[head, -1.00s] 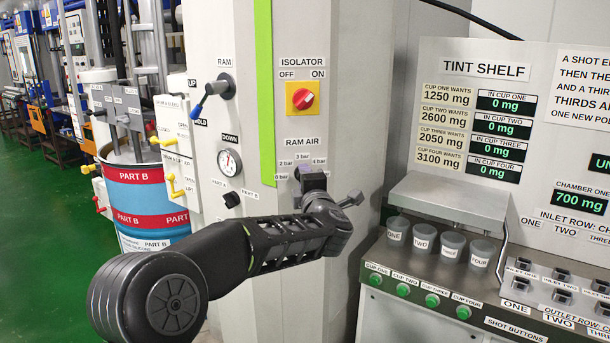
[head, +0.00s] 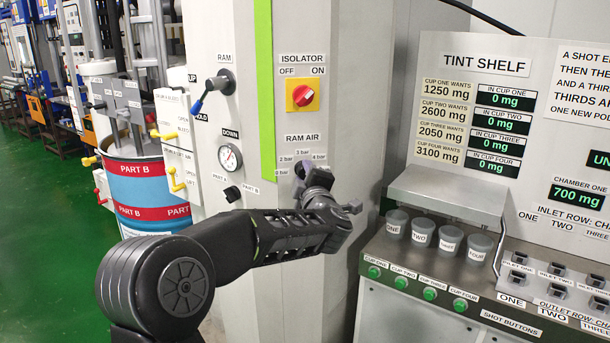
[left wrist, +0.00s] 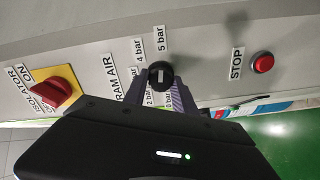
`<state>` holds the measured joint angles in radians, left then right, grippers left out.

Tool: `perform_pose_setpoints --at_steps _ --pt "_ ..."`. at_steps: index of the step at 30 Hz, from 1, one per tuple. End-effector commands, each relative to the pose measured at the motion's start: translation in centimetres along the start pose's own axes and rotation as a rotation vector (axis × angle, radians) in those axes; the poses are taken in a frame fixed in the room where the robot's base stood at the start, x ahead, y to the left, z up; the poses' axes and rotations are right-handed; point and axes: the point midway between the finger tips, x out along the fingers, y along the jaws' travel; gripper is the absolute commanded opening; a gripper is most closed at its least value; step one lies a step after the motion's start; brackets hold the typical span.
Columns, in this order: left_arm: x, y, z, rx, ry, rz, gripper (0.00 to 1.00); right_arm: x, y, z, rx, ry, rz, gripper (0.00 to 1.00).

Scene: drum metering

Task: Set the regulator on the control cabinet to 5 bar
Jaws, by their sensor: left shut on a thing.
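The regulator knob (left wrist: 160,74) is round and black with a pale mark, on the pale control cabinet (head: 350,90) under the RAM AIR label. Bar labels surround it; 2, 4 and 5 bar read clearly in the left wrist view. I cannot tell which value the mark points to. My left gripper (head: 303,172) is shut on the knob, its fingers (left wrist: 160,94) on either side of it in the left wrist view. In the head view the gripper hides most of the knob. My right gripper is not in view.
The isolator switch (head: 302,95) is red on yellow above the knob. A round gauge (head: 229,157) and a blue-tipped RAM lever (head: 213,91) are to the left. A red STOP button (left wrist: 263,63) shows in the left wrist view. The tint shelf (head: 450,185) stands right.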

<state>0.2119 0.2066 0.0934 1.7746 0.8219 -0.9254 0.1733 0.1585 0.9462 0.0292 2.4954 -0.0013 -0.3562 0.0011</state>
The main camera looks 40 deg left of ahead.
Motion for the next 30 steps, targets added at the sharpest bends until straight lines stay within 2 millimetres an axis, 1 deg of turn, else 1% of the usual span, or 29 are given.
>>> perform_pose_setpoints --at_steps 2,3,10,17,20,23,26,30 --pt "0.0 -0.1 0.1 0.002 -0.001 -0.002 0.00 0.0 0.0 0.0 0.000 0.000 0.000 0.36" --pt "0.0 -0.1 0.1 0.002 -0.001 -0.002 0.35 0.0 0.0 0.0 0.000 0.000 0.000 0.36" --pt "0.0 -0.1 0.0 0.000 0.000 -0.001 0.53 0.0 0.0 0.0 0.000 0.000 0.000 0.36" --pt "0.0 0.0 0.0 -0.001 0.000 -0.001 0.53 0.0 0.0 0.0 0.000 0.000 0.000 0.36" --pt "-0.3 -0.1 0.1 -0.001 -0.001 -0.001 0.53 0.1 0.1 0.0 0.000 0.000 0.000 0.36" --pt "-1.2 -0.1 0.1 -0.002 0.000 0.000 0.53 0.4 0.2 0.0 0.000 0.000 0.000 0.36" --pt "-2.7 -0.2 0.1 -0.001 -0.002 0.001 0.53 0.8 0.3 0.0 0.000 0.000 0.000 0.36" --pt "-5.1 -0.2 0.1 -0.001 -0.002 0.001 0.53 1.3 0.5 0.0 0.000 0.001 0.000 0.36"
